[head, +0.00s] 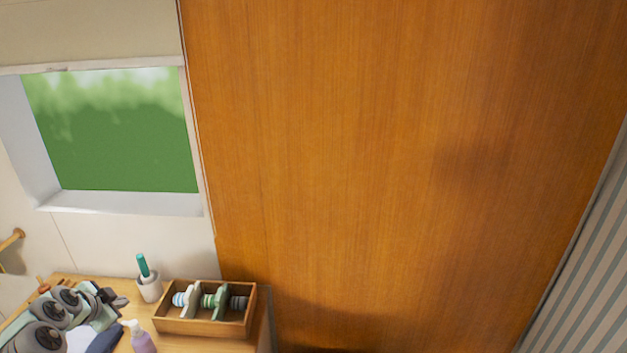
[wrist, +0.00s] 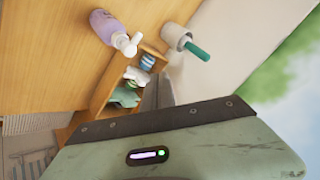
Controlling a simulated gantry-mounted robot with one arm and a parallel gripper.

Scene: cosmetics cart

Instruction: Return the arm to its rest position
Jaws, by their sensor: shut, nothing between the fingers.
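My arm shows at the lower left of the head view, folded over the near left part of the wooden cart top. My gripper (head: 112,297) is a small dark shape at its end, shut and empty, left of the white cup and apart from it. In the wrist view my grey-green gripper housing with a dark edge fills the bottom; the fingertips cannot be made out there.
A white cup (head: 149,287) with a teal stick, a wooden box (head: 206,327) of small items and a lilac pump bottle (head: 141,340) stand on the cart top. A dark blue item (head: 104,341) lies nearby. A tall wooden panel (head: 400,150) rises at right.

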